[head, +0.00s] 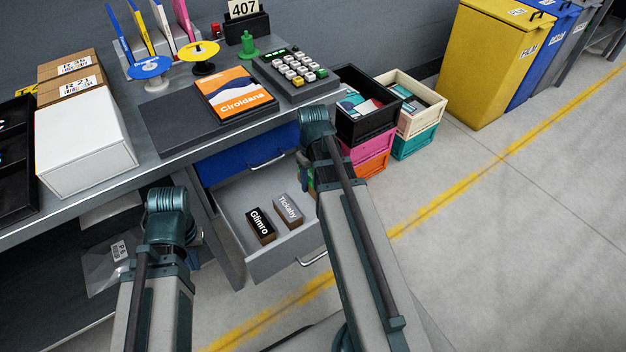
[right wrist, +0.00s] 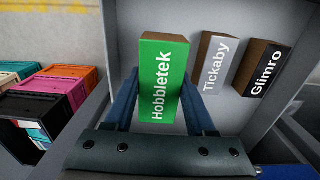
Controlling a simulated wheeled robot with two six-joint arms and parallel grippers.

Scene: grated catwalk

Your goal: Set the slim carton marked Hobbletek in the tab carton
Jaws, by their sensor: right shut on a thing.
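The slim green carton marked Hobbletek (right wrist: 160,85) is between the two fingers of my right gripper (right wrist: 162,98), which is shut on it over the open drawer (head: 228,203). In the head view my right arm hides most of this grip. A white carton (head: 85,150) with its top closed stands on the left of the desk; I cannot tell whether it is the tab carton. Only a little of my left gripper (head: 197,236) shows past its wrist, in front of the desk, and its fingers cannot be made out.
Slim cartons marked Glimro (head: 262,226) and Tickaby (head: 288,211) stand in the drawer. A dark pad with an orange Ciroldana pack (head: 235,93) and a keypad (head: 296,72) are on the desk. Stacked crates (head: 365,118) stand right of it. A black tray (head: 15,160) is far left.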

